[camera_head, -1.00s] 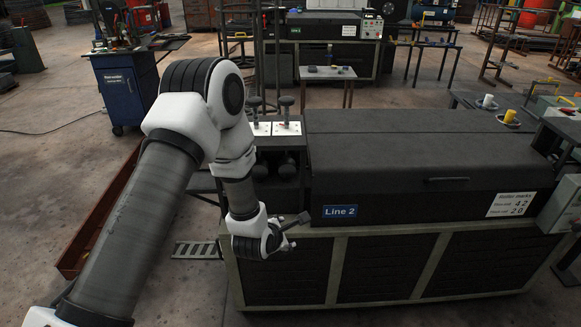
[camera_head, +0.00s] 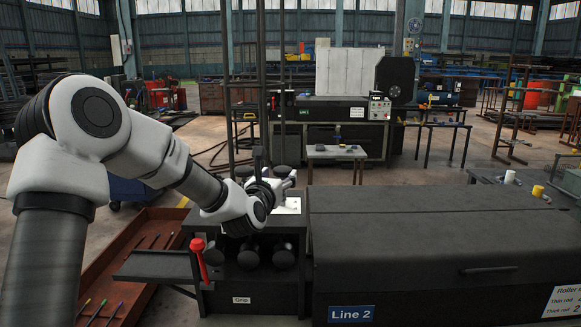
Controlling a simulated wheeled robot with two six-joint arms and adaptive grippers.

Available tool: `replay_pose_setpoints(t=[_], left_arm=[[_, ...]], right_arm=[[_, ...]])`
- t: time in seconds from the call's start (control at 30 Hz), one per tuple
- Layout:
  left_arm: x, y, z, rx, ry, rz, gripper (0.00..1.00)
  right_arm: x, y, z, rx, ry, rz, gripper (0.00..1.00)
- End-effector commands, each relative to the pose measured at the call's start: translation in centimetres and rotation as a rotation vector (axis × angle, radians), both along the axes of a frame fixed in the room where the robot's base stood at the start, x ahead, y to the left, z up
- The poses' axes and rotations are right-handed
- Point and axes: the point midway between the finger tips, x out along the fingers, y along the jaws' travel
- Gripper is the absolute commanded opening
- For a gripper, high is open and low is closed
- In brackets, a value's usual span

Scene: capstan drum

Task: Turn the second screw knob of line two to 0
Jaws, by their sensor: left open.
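The Line 2 machine (camera_head: 400,225) fills the lower right, with its blue label (camera_head: 351,314) on the front. At its left end, a white plate (camera_head: 291,207) shows on top of the dark grip unit. Two dark round knob tops, a left one (camera_head: 242,172) and a right one (camera_head: 281,171), show there, partly covered by my wrist and gripper. My left gripper (camera_head: 274,178) is open at these knobs. I cannot tell whether a finger touches either knob. The knob pointers and scale are hidden or too small to read. My right gripper is not in view.
A red-handled lever (camera_head: 199,256) stands at the front left of the grip unit, beside a dark side shelf (camera_head: 155,267). Thin dark vertical posts rise behind the knobs. A small table (camera_head: 336,152) stands behind. White and yellow knobs (camera_head: 538,191) are at the right.

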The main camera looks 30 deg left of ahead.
Motion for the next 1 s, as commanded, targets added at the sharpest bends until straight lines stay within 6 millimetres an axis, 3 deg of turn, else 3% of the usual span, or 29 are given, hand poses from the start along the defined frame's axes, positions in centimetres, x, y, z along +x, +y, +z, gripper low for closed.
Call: replay_pose_setpoints(t=[0.33, 0.67, 0.8, 1.0], left_arm=[[5.9, 1.7, -0.1, 0.004, 0.004, 0.0, 0.63], [6.9, 2.0, -0.1, 0.002, 0.004, -0.001, 0.63], [6.9, 2.0, -0.2, 0.002, 0.004, -0.001, 0.17], [6.9, 2.0, -0.2, 0.002, 0.005, -0.001, 0.11]], right_arm=[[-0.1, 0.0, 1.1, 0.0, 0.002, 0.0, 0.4], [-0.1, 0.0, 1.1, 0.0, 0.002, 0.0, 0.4], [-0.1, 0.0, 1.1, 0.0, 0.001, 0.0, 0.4], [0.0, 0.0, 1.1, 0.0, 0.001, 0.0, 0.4]])
